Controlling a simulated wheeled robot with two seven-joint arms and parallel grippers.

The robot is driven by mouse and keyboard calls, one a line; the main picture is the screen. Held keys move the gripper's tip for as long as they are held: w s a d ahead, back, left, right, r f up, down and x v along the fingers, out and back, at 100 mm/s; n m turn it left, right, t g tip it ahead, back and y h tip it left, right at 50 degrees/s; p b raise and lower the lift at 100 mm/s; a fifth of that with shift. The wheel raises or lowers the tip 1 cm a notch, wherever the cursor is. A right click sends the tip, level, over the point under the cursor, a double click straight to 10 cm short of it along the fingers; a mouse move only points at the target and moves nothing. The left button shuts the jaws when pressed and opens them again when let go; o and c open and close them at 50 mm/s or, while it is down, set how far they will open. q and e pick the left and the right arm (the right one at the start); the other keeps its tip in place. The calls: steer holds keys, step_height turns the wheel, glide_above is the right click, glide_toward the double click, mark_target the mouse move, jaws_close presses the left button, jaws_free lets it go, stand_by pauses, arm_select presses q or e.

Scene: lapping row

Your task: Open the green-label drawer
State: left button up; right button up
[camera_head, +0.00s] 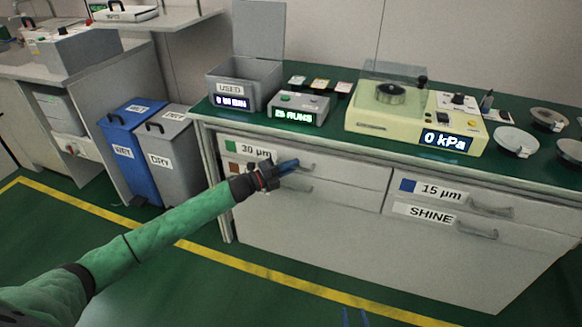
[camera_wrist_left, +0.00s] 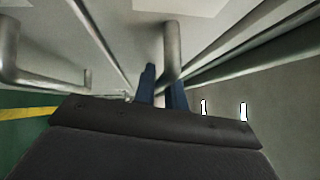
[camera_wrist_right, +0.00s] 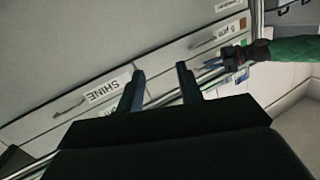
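The green-label drawer (camera_head: 345,172) is the upper left one, marked "30 µm" with a green square (camera_head: 230,146); its front looks flush with the cabinet. Its bar handle (camera_head: 306,166) is partly covered by my left gripper (camera_head: 287,165). In the left wrist view the handle (camera_wrist_left: 171,45) runs down between the blue fingers (camera_wrist_left: 163,90), which are closed in around it; the exact contact is hard to see. My right gripper (camera_wrist_right: 159,74) is open and empty in its wrist view, facing the cabinet fronts, and is outside the head view.
A brown-label drawer lies just below, with its handle (camera_head: 298,188) close under my left gripper. The "15 µm" drawer (camera_head: 485,203) and "SHINE" drawer (camera_head: 470,228) are at right. Blue (camera_head: 128,150) and grey (camera_head: 170,150) bins stand left. The floor before the cabinet is clear.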

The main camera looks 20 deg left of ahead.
arm_select(q)
jaws_close()
steer(key=shift+s, duration=0.2)
